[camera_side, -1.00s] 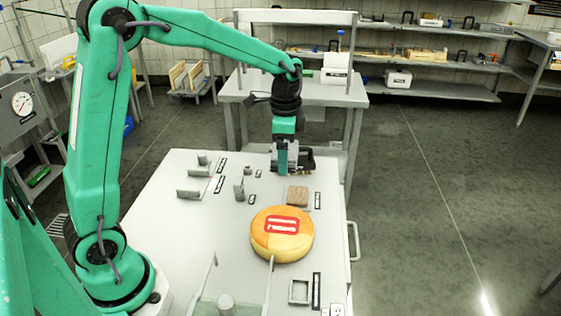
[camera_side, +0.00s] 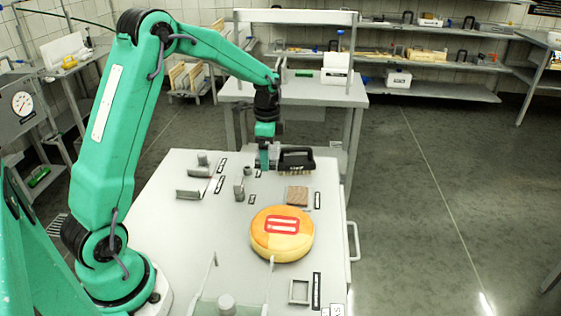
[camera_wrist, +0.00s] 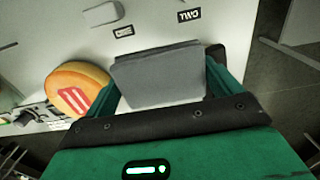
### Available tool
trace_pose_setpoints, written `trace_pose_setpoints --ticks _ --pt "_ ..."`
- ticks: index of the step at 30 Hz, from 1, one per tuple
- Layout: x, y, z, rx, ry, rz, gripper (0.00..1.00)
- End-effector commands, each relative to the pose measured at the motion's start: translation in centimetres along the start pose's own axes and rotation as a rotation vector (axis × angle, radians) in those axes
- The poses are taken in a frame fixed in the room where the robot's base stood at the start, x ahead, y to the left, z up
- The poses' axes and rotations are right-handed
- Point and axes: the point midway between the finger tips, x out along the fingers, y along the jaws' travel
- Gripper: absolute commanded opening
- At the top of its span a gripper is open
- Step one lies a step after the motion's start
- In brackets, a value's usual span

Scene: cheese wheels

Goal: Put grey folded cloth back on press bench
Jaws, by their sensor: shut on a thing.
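My gripper (camera_side: 268,160) is over the far part of the pale bench (camera_side: 185,240) in the side view. In the wrist view, the grey folded cloth (camera_wrist: 160,77) lies between the two green fingers of my gripper (camera_wrist: 165,80), which is shut on it. The cloth shows as a flat, layered grey slab there. In the side view the cloth is small and hard to tell from the gripper. How far it is above the bench top cannot be told.
An orange cheese wheel (camera_side: 282,234) with a red mark and a brown block (camera_side: 297,195) lie nearer. Grey upright brackets (camera_side: 190,194) stand at the left. Small labels mark the bench.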

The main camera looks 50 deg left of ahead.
Motion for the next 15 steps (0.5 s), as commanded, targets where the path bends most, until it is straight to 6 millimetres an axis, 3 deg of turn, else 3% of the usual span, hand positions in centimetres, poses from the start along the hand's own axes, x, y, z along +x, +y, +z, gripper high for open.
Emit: trace_pose_setpoints --ticks 5,15 --pt "0.2 0.0 0.0 0.0 0.0 0.0 0.69" --pt "3.5 0.0 0.0 0.0 -0.001 0.002 0.69"
